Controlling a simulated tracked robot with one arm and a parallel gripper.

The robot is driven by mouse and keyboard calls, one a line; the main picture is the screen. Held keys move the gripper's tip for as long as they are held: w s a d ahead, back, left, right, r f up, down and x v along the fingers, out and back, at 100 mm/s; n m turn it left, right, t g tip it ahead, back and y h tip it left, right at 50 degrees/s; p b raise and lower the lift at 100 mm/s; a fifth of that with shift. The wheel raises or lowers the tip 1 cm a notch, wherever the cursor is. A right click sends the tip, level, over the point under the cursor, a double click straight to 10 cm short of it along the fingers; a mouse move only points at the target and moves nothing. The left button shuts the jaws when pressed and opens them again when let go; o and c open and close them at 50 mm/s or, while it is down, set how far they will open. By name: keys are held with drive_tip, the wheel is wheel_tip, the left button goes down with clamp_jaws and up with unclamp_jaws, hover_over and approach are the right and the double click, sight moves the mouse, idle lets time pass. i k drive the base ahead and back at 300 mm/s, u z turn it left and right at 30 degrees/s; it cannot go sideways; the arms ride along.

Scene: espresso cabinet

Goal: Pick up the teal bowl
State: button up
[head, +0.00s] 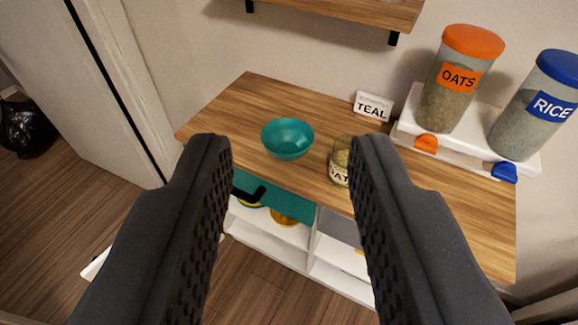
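The teal bowl (287,138) stands upright on the wooden cabinet top (240,104), left of the middle, and looks empty. My gripper (285,155) is open and empty. Its two dark fingers show large in the foreground, one on each side of the picture's middle. The bowl appears between the fingertips but lies beyond them, apart from both. A small glass jar (340,165) with a partly hidden label stands right of the bowl. The right finger covers part of this jar.
A white sign reading TEAL (373,106) stands at the back. An oats canister (457,80) and a rice canister (535,105) stand on a white dispenser stand (407,120) at right. A wall shelf (350,8) hangs above. Shelves below hold yellow bowls (285,218).

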sight(287, 139)
drive_tip(key=z, duration=0.25)
drive_tip(key=i, duration=0.85)
drive_tip(key=z, duration=0.55)
